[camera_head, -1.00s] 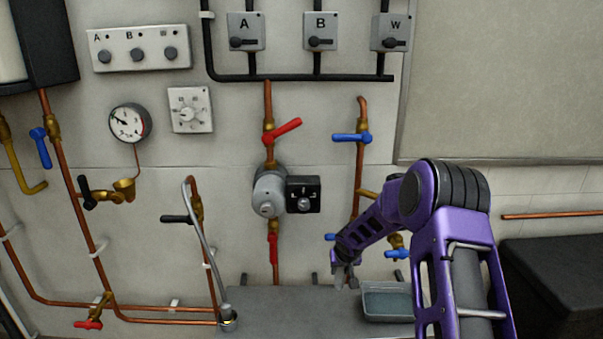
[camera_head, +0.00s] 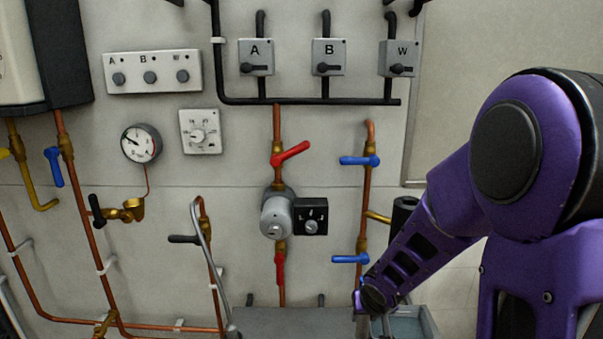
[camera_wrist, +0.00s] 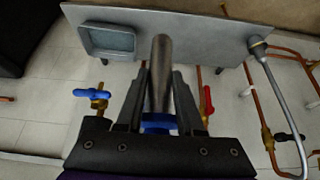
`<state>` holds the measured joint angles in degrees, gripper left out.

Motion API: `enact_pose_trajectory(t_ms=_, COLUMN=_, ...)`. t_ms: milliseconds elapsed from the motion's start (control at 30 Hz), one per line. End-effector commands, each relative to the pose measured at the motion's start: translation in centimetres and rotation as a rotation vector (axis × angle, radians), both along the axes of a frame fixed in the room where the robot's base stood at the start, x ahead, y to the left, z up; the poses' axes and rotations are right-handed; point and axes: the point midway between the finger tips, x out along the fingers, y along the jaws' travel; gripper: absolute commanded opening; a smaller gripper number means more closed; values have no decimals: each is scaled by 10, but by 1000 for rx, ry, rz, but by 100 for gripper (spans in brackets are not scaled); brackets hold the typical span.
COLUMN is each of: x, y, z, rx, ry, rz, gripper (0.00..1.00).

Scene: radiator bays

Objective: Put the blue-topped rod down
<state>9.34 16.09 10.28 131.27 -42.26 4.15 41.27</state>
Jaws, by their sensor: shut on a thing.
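My gripper (camera_wrist: 158,105) is shut on the blue-topped rod (camera_wrist: 161,72). In the wrist view, the blue top (camera_wrist: 157,122) sits low between the fingers and the grey shaft runs out past them, over the grey shelf (camera_wrist: 200,38). I cannot tell whether the far end touches the shelf. In the head view, my gripper (camera_head: 370,318) is near the bottom edge, left of the shallow tray, and the rod is hard to make out there.
The tray (camera_wrist: 107,41) is on the shelf's left in the wrist view. A grey hose (camera_wrist: 284,100) ends at the shelf's other side. Blue-handled (camera_head: 350,259) and red-handled (camera_head: 280,268) valves stand close behind. The shelf's middle (camera_head: 280,322) looks clear.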

Motion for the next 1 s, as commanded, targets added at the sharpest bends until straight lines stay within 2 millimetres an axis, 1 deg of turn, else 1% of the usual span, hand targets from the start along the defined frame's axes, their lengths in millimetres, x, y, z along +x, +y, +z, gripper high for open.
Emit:
enact_pose_trajectory(t_ms=167, x=-2, y=2, z=-5, rx=4, ry=3, rz=3, gripper=0)
enact_pose_trajectory(t_ms=400, x=-22, y=6, z=-33, rx=13, ry=18, rz=10, gripper=0)
enact_pose_trajectory(t_ms=600, x=-36, y=4, z=-49, rx=8, ry=12, rz=7, gripper=0)
enact_pose_trajectory(t_ms=800, x=-43, y=1, z=-55, rx=0, ry=2, rz=4, gripper=0)
enact_pose_trajectory(t_ms=1000, x=-43, y=-1, z=-55, rx=-1, ry=-3, rz=3, gripper=0)
